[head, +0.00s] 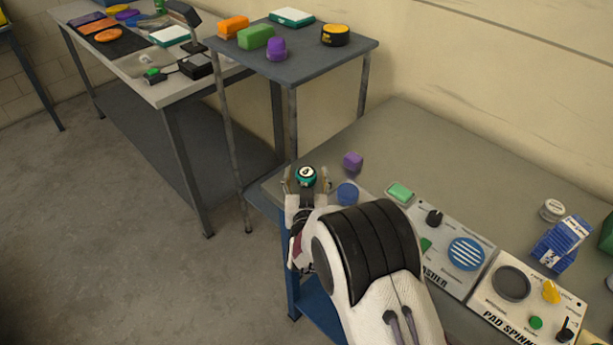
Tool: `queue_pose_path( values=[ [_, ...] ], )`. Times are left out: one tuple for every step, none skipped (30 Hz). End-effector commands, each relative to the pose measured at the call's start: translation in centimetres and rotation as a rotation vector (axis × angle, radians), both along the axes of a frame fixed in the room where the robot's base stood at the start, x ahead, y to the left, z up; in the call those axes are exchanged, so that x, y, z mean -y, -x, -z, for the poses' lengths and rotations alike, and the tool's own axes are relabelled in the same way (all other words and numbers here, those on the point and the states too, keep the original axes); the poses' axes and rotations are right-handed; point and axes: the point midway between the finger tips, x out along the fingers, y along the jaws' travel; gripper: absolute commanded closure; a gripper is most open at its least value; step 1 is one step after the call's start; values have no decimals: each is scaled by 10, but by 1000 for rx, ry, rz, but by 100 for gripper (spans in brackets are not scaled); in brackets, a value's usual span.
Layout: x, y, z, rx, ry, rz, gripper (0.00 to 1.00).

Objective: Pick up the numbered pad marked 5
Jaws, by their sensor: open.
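A small round teal pad (306,180) with a dark top and a white numeral sits at the near left corner of the grey workbench (420,140). The numeral is too small to read surely, so I cannot tell whether it is a 5. My gripper (307,187) is open, with one finger on each side of this pad. I cannot tell whether the fingers touch it. My wrist and arm hide part of the bench in front.
A purple block (352,161) and a blue round piece (347,193) stand close right of my gripper. Further right are a green block (400,193), control panels (512,284) and blue-white boxes (563,242). A taller grey table (310,66) with sponges stands behind left.

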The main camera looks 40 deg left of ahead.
Motion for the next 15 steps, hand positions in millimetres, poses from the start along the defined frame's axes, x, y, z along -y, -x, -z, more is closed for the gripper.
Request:
queue_pose_path(
  values=[
    [0, 0, 0, 0, 0, 0, 42],
    [0, 0, 0, 0, 0, 0, 42],
    [0, 0, 0, 0, 0, 0, 52],
    [0, 0, 0, 0, 0, 0, 60],
    [0, 0, 0, 0, 0, 0, 68],
    [0, 0, 0, 0, 0, 0, 78],
    [0, 0, 0, 0, 0, 0, 78],
    [0, 0, 0, 0, 0, 0, 78],
    [0, 0, 0, 0, 0, 0, 78],
    [0, 0, 0, 0, 0, 0, 78],
    [0, 0, 0, 0, 0, 0, 78],
    [0, 0, 0, 0, 0, 0, 78],
    [0, 0, 0, 0, 0, 0, 78],
    [0, 0, 0, 0, 0, 0, 78],
    [0, 0, 0, 1, -1, 0, 78]
  ],
)
